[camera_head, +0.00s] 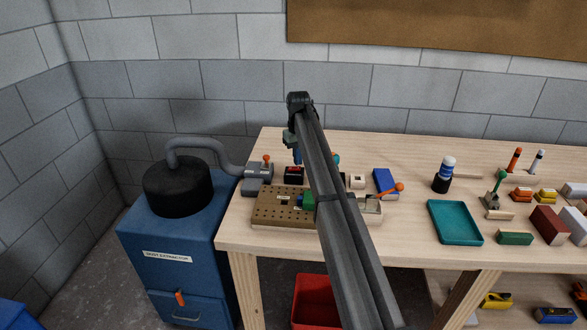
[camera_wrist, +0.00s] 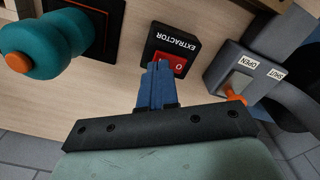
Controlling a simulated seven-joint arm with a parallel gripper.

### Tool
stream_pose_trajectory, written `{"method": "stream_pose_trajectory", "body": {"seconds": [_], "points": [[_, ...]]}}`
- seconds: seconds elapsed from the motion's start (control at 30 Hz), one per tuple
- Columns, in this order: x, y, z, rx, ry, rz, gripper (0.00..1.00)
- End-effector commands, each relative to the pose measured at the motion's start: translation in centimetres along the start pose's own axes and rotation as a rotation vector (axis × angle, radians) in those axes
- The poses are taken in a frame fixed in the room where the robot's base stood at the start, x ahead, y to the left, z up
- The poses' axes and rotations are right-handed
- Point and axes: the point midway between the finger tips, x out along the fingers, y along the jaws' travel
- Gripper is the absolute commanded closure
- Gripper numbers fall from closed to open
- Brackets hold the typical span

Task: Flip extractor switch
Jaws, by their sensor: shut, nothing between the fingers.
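The extractor switch (camera_wrist: 172,52) is a black box labelled EXTRACTOR with a red rocker, part of it hidden by my fingers. In the head view the extractor switch (camera_head: 293,174) sits at the back left of the bench. My gripper (camera_wrist: 156,70) has its blue fingers shut together with nothing between them. Its fingertips overlap the near edge of the red rocker in the wrist view; I cannot tell whether they touch it. In the head view my gripper (camera_head: 297,158) points down just above the switch.
A grey gate with an orange lever (camera_wrist: 233,97), marked OPEN and SHUT, stands right of the switch in the wrist view. A teal knobbed piece (camera_wrist: 50,45) stands left. The blue dust extractor (camera_head: 178,250) is beside the bench. A pegboard block (camera_head: 275,207) lies in front.

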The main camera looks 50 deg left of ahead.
Motion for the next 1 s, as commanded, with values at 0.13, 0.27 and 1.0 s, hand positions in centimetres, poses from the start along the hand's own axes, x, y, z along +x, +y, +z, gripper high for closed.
{"method": "stream_pose_trajectory", "body": {"seconds": [0.13,0.27,1.0], "points": [[0.0,0.0,0.0,0.0,0.0,0.0,1.0],[0.01,0.0,0.0,0.0,0.0,0.0,1.0],[0.79,0.0,0.0,0.0,0.0,0.0,1.0]]}}
